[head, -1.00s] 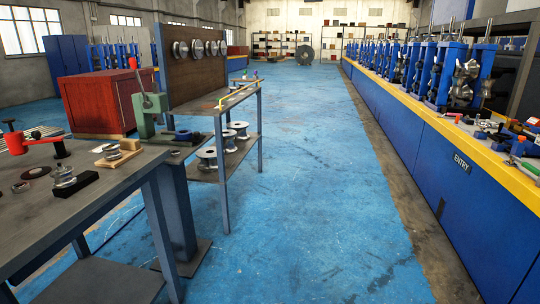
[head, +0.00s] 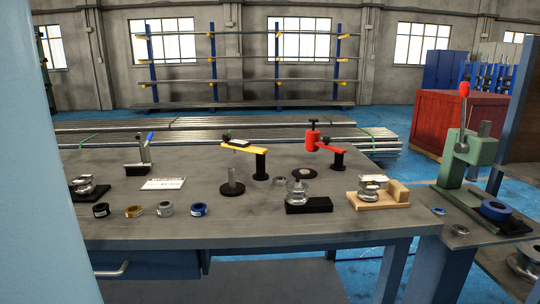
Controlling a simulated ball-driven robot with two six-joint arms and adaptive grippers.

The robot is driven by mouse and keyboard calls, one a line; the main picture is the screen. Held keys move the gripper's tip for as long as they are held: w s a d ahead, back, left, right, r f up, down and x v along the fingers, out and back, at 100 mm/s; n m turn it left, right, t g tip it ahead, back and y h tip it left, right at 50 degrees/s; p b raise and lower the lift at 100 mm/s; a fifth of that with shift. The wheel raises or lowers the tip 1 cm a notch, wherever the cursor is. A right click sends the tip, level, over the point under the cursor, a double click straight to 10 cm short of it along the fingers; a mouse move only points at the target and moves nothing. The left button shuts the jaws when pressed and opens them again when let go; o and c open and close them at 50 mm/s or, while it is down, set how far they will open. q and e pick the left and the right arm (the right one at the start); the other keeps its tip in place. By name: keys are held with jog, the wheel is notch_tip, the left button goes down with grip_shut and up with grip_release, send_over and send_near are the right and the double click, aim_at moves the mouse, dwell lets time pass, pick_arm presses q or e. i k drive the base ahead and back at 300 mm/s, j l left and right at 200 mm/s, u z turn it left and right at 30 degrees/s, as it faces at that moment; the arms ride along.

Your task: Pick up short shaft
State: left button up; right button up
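Neither of my grippers shows in the head view. No thing is clearly marked as the short shaft. A short grey upright post (head: 232,176) on a round dark base stands near the middle of the grey workbench (head: 250,228); I cannot tell whether it is the short shaft. To its right, a shiny metal roll (head: 297,192) sits on a black block (head: 318,205). Another metal roll (head: 372,188) sits on a wooden block (head: 398,193).
Black (head: 101,210), yellow (head: 134,212), grey (head: 166,209) and blue (head: 199,209) rings lie near the bench's front edge. Yellow (head: 262,163) and red (head: 338,158) arm fixtures stand behind. A green press (head: 464,160) stands at right. The front middle of the benchtop is clear.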

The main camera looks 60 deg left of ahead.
aim_at(136, 164)
jog(key=u, duration=2.8)
